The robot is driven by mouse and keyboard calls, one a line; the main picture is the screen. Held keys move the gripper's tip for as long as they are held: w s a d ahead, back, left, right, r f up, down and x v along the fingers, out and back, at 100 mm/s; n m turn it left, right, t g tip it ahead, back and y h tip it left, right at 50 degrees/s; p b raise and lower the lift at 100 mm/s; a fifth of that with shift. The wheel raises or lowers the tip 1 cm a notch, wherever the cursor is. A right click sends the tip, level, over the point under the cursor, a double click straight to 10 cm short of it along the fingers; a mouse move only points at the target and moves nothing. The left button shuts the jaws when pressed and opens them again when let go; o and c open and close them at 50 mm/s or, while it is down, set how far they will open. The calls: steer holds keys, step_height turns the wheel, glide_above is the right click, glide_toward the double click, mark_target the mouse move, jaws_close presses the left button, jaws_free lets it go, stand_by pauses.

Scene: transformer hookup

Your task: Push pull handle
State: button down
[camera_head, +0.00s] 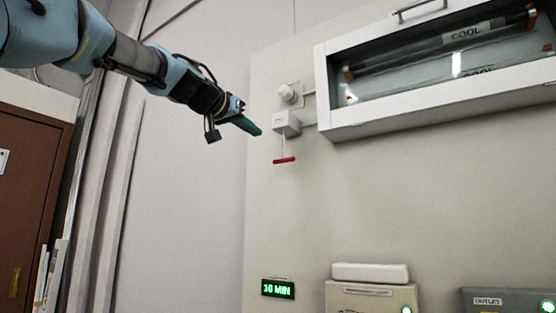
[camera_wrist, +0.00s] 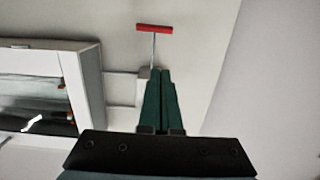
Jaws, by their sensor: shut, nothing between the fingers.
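The pull handle (camera_head: 284,160) is a short red bar hanging on a thin cord below a small white box (camera_head: 286,123) on the wall. In the wrist view the red handle (camera_wrist: 154,29) shows beyond the fingertips, with its cord running toward them. The wrist view appears turned over relative to the head view. My gripper (camera_head: 258,131) has green fingers, shut and empty, pointing down and right, to the left of the white box and above the handle's height. In the wrist view the closed fingertips (camera_wrist: 160,72) overlap the box and hide most of it. I cannot tell whether they touch.
A white-framed glass cabinet (camera_head: 440,70) juts from the wall right of the box. A round white fitting (camera_head: 289,93) sits above the box. Below are a green "10 MIN" display (camera_head: 278,289) and a beige unit (camera_head: 370,298). The wall below the handle is clear.

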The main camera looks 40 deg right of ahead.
steer(key=shift+s+d+r+m, duration=0.1)
steer(key=shift+s+r+m, duration=0.2)
steer(key=shift+s+r, duration=0.4)
steer(key=shift+w, duration=0.1)
steer(key=p, duration=0.9)
glide_above(284, 160)
steer(key=a, duration=0.3)
steer(key=f, duration=0.4)
steer(key=shift+d+f+b, duration=0.2)
steer(key=shift+d+b, duration=0.1)
steer(key=shift+d, duration=0.05)
steer(key=shift+f, duration=0.1)
